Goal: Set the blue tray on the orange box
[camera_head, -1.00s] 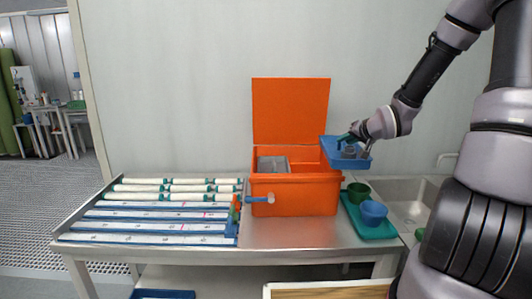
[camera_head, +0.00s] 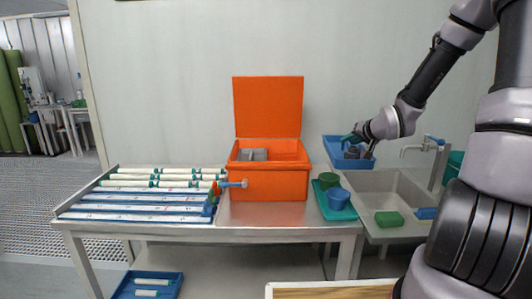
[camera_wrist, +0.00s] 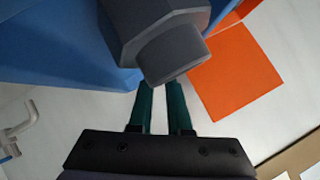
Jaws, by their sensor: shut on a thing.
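The blue tray (camera_head: 335,151) is in the air to the right of the orange box, above the sink side of the bench, with grey parts (camera_head: 353,153) in it. My gripper (camera_head: 349,138) is at the tray's upper side and shut on it. In the wrist view my gripper's green fingers (camera_wrist: 160,108) are close together below a grey part (camera_wrist: 165,45), with blue tray surface (camera_wrist: 55,45) behind; the exact grip point is hidden. The orange box (camera_head: 268,185) stands on the bench with its lid (camera_head: 268,107) raised upright and a grey block (camera_head: 253,155) inside.
A teal tray (camera_head: 335,211) with a green cup (camera_head: 328,181) and a blue cup (camera_head: 338,198) stands right of the box. The sink (camera_head: 385,190) is further right. White tubes on a blue rack (camera_head: 145,206) fill the bench's left.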

